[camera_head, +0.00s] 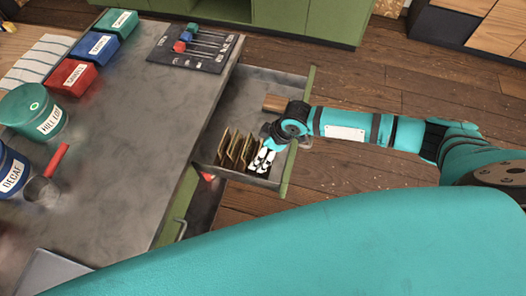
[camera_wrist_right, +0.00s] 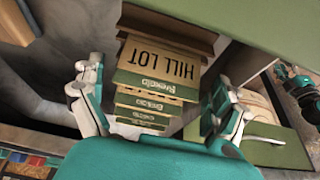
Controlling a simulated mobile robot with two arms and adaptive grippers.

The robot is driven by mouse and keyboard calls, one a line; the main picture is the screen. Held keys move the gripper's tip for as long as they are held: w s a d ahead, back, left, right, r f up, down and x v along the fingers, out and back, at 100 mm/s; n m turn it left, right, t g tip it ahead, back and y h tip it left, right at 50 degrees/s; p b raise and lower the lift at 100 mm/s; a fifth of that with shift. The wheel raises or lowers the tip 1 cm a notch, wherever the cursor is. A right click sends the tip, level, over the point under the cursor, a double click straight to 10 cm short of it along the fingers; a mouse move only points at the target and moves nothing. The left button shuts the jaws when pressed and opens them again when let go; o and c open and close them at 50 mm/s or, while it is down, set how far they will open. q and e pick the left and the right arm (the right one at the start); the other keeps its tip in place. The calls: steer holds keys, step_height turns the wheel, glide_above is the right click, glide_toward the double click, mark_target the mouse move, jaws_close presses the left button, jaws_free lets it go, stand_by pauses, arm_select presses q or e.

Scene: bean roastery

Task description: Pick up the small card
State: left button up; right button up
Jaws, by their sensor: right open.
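Several small brown cards with green bands (camera_head: 234,146) stand upright in a row inside the open drawer (camera_head: 210,150). In the right wrist view the foremost large-looking card (camera_wrist_right: 160,65) reads "HILL LOT", and narrower-looking cards (camera_wrist_right: 142,104) line up below it. Which one is the small card of the task, I cannot tell. My right gripper (camera_head: 264,160) is at the right end of the row, over the drawer. In the wrist view its two fingers (camera_wrist_right: 160,88) are spread on either side of the cards, with nothing clearly gripped. My left gripper does not show clearly.
The grey counter (camera_head: 150,140) left of the drawer holds a dark rack of coloured-handled tools (camera_head: 193,47), a red box (camera_head: 73,79), blue box (camera_head: 95,48), green box (camera_head: 116,23) and labelled canisters (camera_head: 32,110). A wooden block (camera_head: 274,103) lies in the drawer's far part.

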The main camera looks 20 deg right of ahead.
steer(key=shift+w+a+f, duration=0.1)
steer(key=shift+f, duration=0.35)
steer(key=shift+c, duration=0.3)
steer(key=c, duration=0.5)
steer(key=shift+o, duration=0.2)
